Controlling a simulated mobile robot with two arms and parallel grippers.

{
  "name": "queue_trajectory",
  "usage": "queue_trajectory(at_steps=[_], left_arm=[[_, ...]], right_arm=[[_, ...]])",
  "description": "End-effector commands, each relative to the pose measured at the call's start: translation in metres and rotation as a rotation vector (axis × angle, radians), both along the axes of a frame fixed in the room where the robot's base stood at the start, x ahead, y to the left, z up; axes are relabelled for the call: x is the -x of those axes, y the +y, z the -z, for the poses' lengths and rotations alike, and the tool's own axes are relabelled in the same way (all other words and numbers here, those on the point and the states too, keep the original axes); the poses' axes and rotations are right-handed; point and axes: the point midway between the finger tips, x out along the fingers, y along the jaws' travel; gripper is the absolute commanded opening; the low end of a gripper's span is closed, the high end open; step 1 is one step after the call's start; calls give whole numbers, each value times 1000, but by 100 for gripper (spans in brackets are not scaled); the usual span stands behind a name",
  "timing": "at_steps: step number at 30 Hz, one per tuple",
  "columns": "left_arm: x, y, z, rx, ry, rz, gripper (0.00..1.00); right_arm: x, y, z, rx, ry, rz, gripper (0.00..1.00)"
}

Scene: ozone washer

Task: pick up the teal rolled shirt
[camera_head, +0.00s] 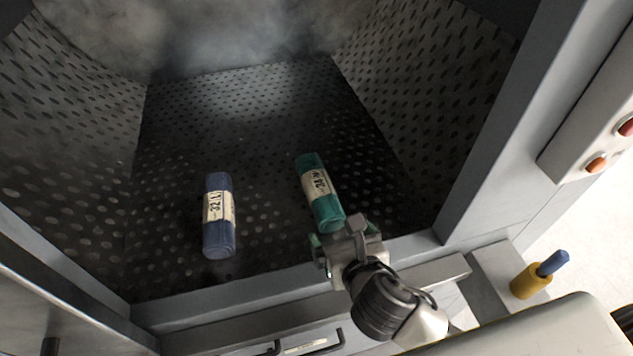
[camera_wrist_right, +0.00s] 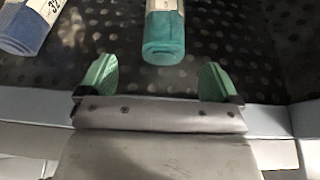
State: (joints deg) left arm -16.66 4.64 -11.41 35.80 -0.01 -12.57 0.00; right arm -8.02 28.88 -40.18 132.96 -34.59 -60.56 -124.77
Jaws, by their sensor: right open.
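The teal rolled shirt (camera_head: 327,210) lies on the perforated floor of the washer, with a cream printed label around its middle. Its near end also shows in the right wrist view (camera_wrist_right: 164,45). My right gripper (camera_head: 333,240) is at the near end of the teal roll. In the right wrist view my right gripper (camera_wrist_right: 153,78) has its two green fingers spread apart, with the roll's near end ahead of the gap between them. Nothing is between the fingers. My left gripper is not in view.
A blue rolled shirt (camera_head: 219,240) with a similar label lies to the left of the teal one. The washer's front sill (camera_head: 240,293) runs below them. Perforated side walls slope up on both sides. A yellow and blue knob (camera_head: 531,283) is outside at right.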

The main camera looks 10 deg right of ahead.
Motion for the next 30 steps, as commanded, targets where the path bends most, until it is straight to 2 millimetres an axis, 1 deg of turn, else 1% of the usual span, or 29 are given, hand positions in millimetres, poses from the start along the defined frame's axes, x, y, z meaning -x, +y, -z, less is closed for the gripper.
queue_trajectory(at_steps=[1, 3, 6, 8, 11, 17, 19, 23, 29, 30], left_arm=[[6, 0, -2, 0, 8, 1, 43], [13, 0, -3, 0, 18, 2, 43], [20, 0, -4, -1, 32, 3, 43], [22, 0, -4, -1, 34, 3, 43], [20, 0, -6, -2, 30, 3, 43], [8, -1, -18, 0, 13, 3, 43], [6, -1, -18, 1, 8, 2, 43], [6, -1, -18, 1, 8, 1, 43], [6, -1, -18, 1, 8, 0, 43], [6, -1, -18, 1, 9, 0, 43]], right_arm=[[-9, 0, 2, 1, -1, 4, 94], [-19, 1, 6, -2, 0, 3, 94], [-31, 1, 11, -3, 0, 4, 94], [-35, 1, 13, -4, 1, 4, 94], [-41, 1, 14, -5, 2, 5, 94], [-69, -3, 20, -7, 4, 7, 94], [-77, -2, 26, -6, 3, 6, 94], [-85, -1, 30, -7, 2, 4, 94], [-86, -1, 31, -6, 3, 4, 94], [-86, -1, 31, -6, 3, 4, 91]])
